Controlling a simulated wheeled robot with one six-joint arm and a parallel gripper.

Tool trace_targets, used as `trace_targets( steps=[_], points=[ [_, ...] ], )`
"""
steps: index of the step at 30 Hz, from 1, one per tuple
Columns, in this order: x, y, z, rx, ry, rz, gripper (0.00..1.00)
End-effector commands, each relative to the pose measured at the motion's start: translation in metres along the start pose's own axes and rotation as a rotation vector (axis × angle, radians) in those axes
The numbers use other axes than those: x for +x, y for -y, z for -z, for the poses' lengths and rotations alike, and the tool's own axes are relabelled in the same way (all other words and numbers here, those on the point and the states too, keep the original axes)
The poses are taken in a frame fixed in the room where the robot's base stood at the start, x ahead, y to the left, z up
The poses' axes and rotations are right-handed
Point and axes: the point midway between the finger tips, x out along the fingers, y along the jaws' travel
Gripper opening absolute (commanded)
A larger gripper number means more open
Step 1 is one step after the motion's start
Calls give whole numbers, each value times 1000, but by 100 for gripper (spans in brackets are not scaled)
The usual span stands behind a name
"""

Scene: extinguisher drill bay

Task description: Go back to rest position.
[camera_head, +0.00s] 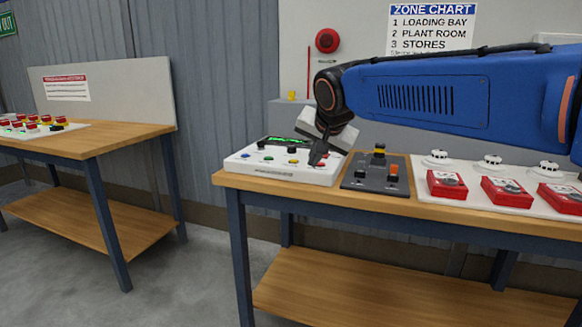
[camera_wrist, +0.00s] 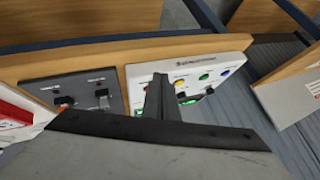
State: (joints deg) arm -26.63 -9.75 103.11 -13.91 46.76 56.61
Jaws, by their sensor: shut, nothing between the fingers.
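My gripper (camera_head: 318,152) is at the end of my blue arm, which reaches in from the right. Its fingers are shut and empty, just above the right part of a white control panel (camera_head: 285,176) with coloured buttons and a green-lit display. In the wrist view the shut fingers (camera_wrist: 160,92) stand in front of the same white panel (camera_wrist: 140,75). I cannot tell whether the fingertips touch the panel. The gripper hides part of the panel's right side.
A dark grey switch box (camera_head: 362,183) and red call points (camera_head: 447,184) on a white board sit to the right on the wooden table (camera_head: 330,197). Another table (camera_head: 85,140) with red buttons stands at left. A red bell (camera_head: 327,40) hangs behind. Floor between the tables is clear.

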Motion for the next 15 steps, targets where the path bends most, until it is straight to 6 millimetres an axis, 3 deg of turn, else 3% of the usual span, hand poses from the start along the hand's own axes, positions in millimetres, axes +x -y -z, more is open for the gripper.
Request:
trace_targets(
  steps=[8,15],
  points=[
    [-29,-116,-34,-111,40,-83,0],
    [-52,-220,-93,-227,104,-148,0]
  ],
)
